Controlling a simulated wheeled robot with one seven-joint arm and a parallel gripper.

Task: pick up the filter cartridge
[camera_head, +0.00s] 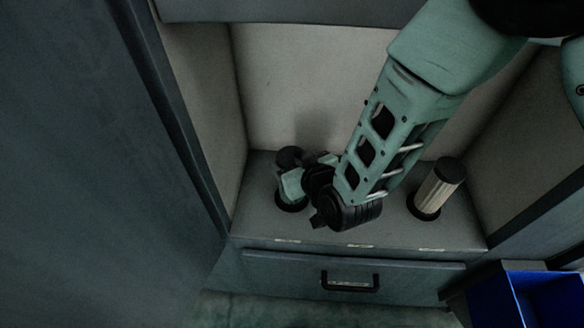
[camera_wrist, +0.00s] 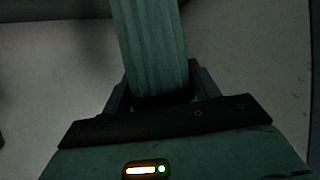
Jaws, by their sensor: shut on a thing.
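The filter cartridge, as I take it, is the ribbed green piece (camera_wrist: 152,45) standing between my gripper's (camera_wrist: 160,92) jaws in the wrist view. My gripper is shut on it. In the head view my gripper (camera_head: 297,182) is at the left of the shelf, and my arm and hand hide much of the cartridge. A dark round top (camera_head: 290,157) shows behind the hand, and a dark round base (camera_head: 291,204) shows below it, at the shelf. I cannot tell whether the base touches the shelf.
A pale ribbed cylinder (camera_head: 439,188) with black ends stands on the shelf (camera_head: 390,228) at the right. Side walls close in the recess. A drawer with a black handle (camera_head: 350,284) is below, and a blue bin (camera_head: 545,298) is at the lower right.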

